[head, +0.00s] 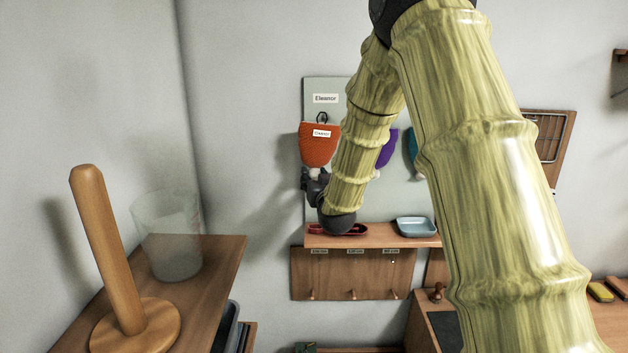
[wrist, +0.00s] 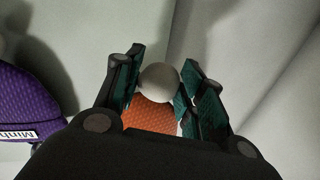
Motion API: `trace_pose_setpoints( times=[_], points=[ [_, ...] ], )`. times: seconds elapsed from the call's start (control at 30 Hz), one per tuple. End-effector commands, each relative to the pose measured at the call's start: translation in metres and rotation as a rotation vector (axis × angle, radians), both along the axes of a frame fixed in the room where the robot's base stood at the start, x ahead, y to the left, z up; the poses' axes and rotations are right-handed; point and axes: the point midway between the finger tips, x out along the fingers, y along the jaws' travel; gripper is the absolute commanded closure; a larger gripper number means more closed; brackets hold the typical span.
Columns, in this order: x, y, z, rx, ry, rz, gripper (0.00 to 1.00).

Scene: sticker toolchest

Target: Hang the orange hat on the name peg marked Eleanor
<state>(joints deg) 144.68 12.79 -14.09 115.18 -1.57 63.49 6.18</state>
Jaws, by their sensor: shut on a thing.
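The orange hat (head: 318,146) is upside down in the head view, with its wide brim up and a small white label on it. A dark loop (head: 322,118) shows above its brim, just under the name sign Eleanor (head: 325,98); I cannot tell whether the loop is over the peg, which I cannot make out. My gripper (head: 317,183) is below the hat. In the wrist view my gripper (wrist: 162,80) is shut on the hat's white pompom (wrist: 160,84), with the orange knit (wrist: 150,116) just beyond.
A purple hat (head: 387,148) and a teal hat (head: 413,146) hang to the right, partly behind my arm. A shelf (head: 385,235) below holds a red tray (head: 345,229) and a blue tray (head: 416,226). A wooden post (head: 108,250) and a clear cup (head: 170,240) stand at left.

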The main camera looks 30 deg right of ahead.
Motion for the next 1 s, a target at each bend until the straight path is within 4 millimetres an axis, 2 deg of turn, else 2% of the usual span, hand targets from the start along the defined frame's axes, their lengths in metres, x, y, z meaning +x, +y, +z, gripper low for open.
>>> trace_pose_setpoints(
  times=[0.37,0.43,0.5,1.0],
  points=[
    [0.015,-0.009,-0.001,0.000,0.001,0.000,0.85],
    [0.017,-0.010,-0.001,0.000,0.001,0.000,0.89],
    [0.020,-0.012,-0.001,0.000,0.000,0.000,0.98],
    [0.033,-0.019,-0.012,0.000,0.001,0.001,0.98]
  ],
)
